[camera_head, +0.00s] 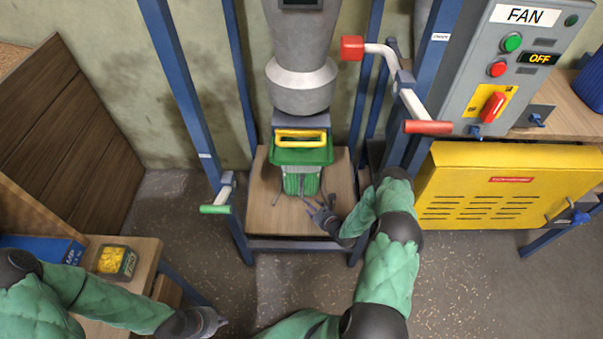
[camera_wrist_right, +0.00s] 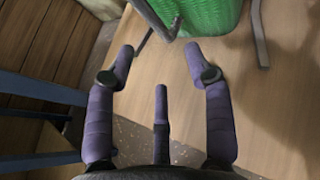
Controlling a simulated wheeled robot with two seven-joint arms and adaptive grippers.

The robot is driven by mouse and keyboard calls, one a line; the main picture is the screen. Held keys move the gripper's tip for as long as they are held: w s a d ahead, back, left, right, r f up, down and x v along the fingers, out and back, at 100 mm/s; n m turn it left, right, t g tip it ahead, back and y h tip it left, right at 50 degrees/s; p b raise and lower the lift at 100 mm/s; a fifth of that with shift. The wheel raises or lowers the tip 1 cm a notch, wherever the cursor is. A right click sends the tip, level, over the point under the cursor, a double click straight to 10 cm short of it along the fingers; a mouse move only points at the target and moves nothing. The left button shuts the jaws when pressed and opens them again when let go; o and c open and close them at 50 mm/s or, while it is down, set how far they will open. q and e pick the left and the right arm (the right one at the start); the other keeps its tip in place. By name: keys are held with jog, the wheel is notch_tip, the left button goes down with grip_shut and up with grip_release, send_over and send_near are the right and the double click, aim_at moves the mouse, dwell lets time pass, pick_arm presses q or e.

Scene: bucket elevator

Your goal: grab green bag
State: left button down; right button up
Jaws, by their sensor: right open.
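The green bag (camera_head: 301,182) stands on a wooden platform (camera_head: 262,205) under the grey spout, below a green holder with a yellow handle. In the right wrist view the woven side of the green bag (camera_wrist_right: 205,12) shows at the top, beyond the fingertips. My right gripper (camera_head: 319,203) is just in front of the bag, low and slightly right. Its fingers are spread with nothing between them in the right wrist view (camera_wrist_right: 160,55). My left gripper (camera_head: 212,320) is at the bottom left, away from the bag; its finger opening is unclear.
Blue frame posts (camera_head: 185,90) flank the platform. A green-handled lever (camera_head: 216,209) is at left and a red-handled lever (camera_head: 428,127) at right. A yellow cabinet (camera_head: 510,185) stands right. A small table (camera_head: 140,265) with a yellow-filled box (camera_head: 117,262) is at lower left.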

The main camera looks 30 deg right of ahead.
aim_at(301, 195)
jog(key=b+x, duration=0.1)
jog(key=x, duration=0.3)
jog(key=shift+w+a+f, duration=0.1)
jog(key=shift+w, duration=0.05)
jog(key=b+x, duration=0.2)
jog(key=x, duration=0.1)
jog(key=b+x, duration=0.1)
jog(key=x, duration=0.1)
jog(key=shift+w+r, duration=0.2)
jog(key=shift+r, duration=0.3)
grip_shut()
jog(key=shift+w+r, duration=0.15)
